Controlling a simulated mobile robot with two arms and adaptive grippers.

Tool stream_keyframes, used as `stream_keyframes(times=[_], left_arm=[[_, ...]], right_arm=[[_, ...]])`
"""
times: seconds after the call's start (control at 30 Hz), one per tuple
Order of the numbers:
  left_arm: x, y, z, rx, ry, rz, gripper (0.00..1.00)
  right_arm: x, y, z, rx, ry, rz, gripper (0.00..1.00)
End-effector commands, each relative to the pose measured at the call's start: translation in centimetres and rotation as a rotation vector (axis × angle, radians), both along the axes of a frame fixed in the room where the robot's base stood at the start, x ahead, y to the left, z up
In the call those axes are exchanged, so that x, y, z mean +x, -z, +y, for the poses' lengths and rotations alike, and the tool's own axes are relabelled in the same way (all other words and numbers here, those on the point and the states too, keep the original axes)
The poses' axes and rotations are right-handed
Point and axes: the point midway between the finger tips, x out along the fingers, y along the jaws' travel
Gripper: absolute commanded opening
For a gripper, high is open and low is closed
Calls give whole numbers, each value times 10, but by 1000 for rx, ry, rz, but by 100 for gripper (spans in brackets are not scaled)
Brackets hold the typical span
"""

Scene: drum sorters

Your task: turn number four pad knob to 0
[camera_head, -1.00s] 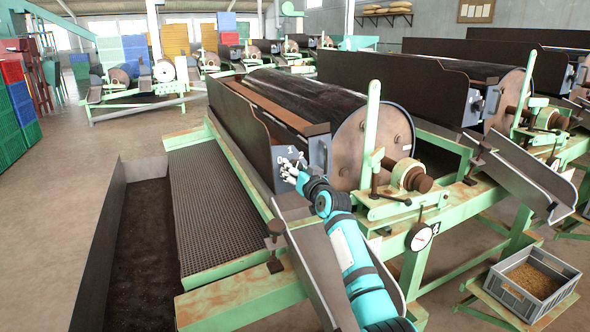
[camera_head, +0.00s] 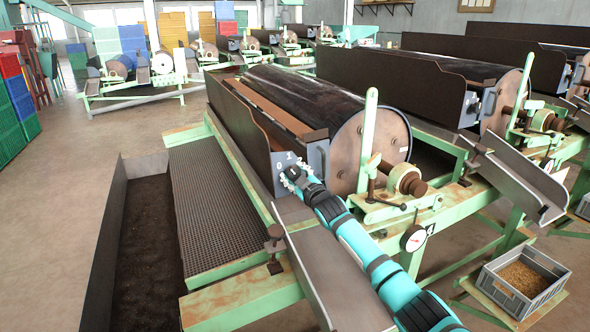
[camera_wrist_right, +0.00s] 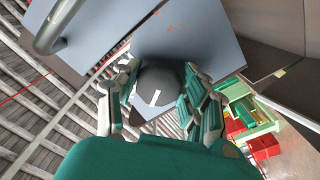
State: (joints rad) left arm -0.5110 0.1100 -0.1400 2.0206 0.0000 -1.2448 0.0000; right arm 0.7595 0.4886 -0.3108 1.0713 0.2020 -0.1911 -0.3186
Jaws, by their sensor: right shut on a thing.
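The number four drum sorter (camera_head: 300,100) is the nearest machine, with a "4" beside its round gauge (camera_head: 414,238). Its grey end plate (camera_head: 281,160) carries the digits 0 and 1. My right gripper (camera_head: 292,178) is at that plate, just below the digits, and covers the knob in the head view. In the right wrist view the knob (camera_wrist_right: 158,82) is dark grey and rounded with a white pointer mark. My right gripper's fingers (camera_wrist_right: 160,100) are shut around its two sides. My left gripper is not in view.
A metal chute (camera_head: 335,275) lies under my right arm. A green post (camera_head: 367,140) and a shaft hub (camera_head: 408,178) stand right of the plate. A grey crate of grain (camera_head: 524,283) sits at lower right. Open floor lies at the left.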

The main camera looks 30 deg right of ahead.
Motion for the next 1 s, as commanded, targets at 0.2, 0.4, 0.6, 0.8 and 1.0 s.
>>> stream_keyframes(times=[0.2,0.4,0.6,0.8,1.0], left_arm=[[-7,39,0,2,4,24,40],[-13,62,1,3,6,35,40],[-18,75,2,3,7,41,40],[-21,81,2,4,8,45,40],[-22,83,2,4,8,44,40]], right_arm=[[0,-2,-1,-198,0,13,10],[0,-2,-1,-345,0,21,10],[0,-1,-1,-448,0,27,10],[0,-1,-1,-504,0,30,10],[0,0,-1,-522,-1,32,10]])
